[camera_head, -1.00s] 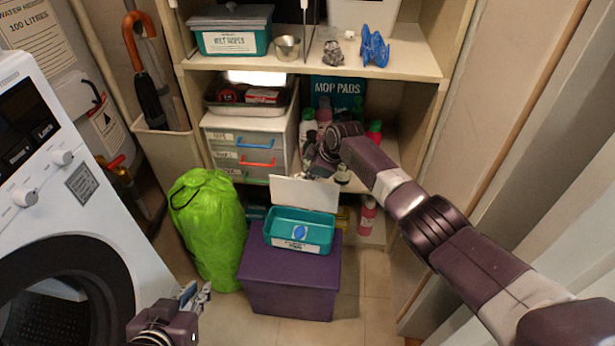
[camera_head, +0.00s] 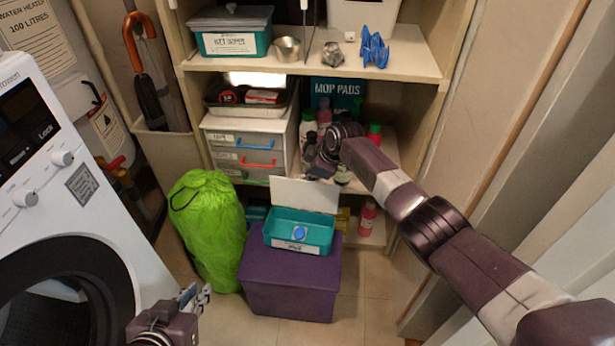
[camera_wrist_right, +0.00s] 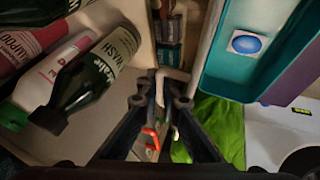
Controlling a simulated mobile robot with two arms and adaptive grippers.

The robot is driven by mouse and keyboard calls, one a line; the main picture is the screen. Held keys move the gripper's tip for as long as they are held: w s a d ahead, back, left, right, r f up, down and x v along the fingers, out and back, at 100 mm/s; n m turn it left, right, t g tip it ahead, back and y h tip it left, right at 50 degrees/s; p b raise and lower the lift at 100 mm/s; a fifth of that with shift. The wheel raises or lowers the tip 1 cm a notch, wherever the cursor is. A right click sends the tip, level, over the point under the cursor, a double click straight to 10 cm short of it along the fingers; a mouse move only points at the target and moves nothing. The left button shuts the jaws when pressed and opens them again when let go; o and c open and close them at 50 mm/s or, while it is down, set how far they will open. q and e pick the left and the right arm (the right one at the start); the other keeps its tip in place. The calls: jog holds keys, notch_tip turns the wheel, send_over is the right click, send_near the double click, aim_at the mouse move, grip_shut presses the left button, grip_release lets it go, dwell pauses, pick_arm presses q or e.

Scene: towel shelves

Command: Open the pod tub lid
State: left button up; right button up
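The pod tub (camera_head: 318,246) is a teal box with a white front label, standing on a purple box. Its white lid (camera_head: 305,194) stands raised at the back edge, and the inside shows a blue oval mark (camera_head: 300,232). The tub (camera_wrist_right: 222,75) also shows at the upper right of the right wrist view. My right gripper (camera_head: 318,172) is above and behind the raised lid, apart from it. In the wrist view its fingertips (camera_wrist_right: 167,80) are close together with nothing clearly held. My left gripper (camera_head: 197,294) is low at the left, fingers apart and empty, away from the tub.
A green bag (camera_head: 207,230) stands left of the purple box (camera_head: 290,282). Drawers (camera_head: 225,145) and bottles (camera_wrist_right: 88,80) sit on the shelf close to my right gripper. A washing machine (camera_head: 110,215) is at left. Floor is clear right of the purple box.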

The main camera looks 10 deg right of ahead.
jog(key=shift+o, duration=0.6)
jog(key=shift+s+d+f, duration=0.15)
jog(key=shift+f, duration=0.35)
jog(key=shift+r, duration=0.4)
jog(key=v, duration=0.7)
jog(key=shift+c, duration=0.3)
